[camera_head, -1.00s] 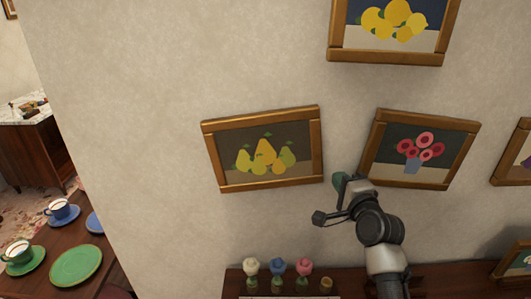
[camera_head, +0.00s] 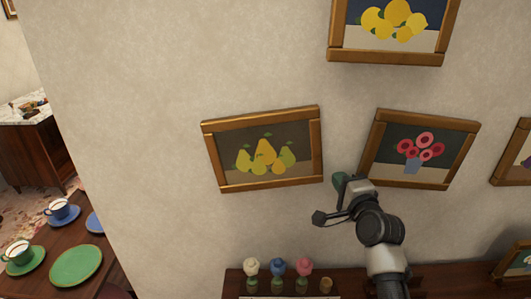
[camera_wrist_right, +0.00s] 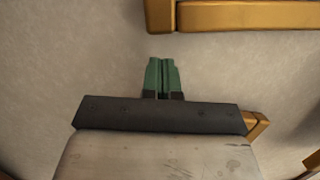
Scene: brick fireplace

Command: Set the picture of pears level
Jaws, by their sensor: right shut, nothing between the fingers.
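The picture of pears (camera_head: 264,149) hangs on the wall in a brown wooden frame. It looks tilted, its right side higher than its left in the head view. My right gripper (camera_head: 339,184) is just right of and slightly below the frame's lower right corner. Its green fingers (camera_wrist_right: 162,75) are together and empty in the wrist view. A wooden frame edge (camera_wrist_right: 250,15) shows above and right of them there, apart from the fingertips; I cannot tell which picture it belongs to. My left gripper is not in view.
The flower picture (camera_head: 419,149) hangs close to the right, above my right wrist. The lemon picture (camera_head: 388,57) hangs higher up. A shelf (camera_head: 440,276) with small flower ornaments (camera_head: 277,268) is below. The wall left of the pears is bare.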

